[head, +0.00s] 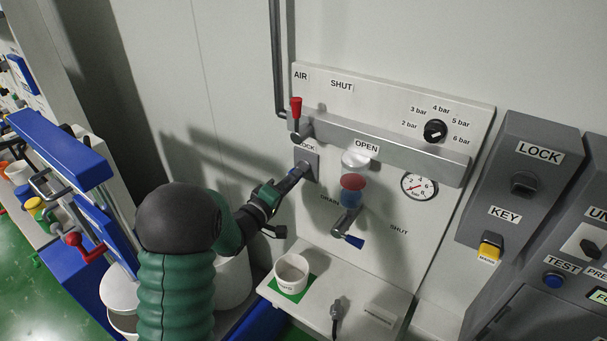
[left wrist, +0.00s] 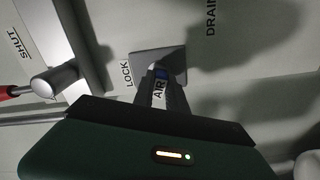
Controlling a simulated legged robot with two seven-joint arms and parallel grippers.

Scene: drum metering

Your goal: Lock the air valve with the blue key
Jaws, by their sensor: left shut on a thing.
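My left gripper (head: 299,176) reaches in from the left and is shut on the blue key (left wrist: 161,73), which carries an AIR tag (left wrist: 159,90). The key is at the grey lock plate (head: 313,163) marked LOCK; the lock plate also shows in the left wrist view (left wrist: 174,58). The fingers hide most of the key, so I cannot tell how deep it sits or how far it is turned. The air valve's red handle (head: 296,106) stands upright above the lock, below the AIR label. My right gripper is not in view.
Right of the lock are a red-and-blue sight glass (head: 352,187), a blue-tipped drain lever (head: 352,240), a pressure gauge (head: 419,187) and a black regulator knob (head: 435,131). A white cup (head: 291,270) stands on the ledge below. A grey KEY cabinet (head: 513,190) is at right.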

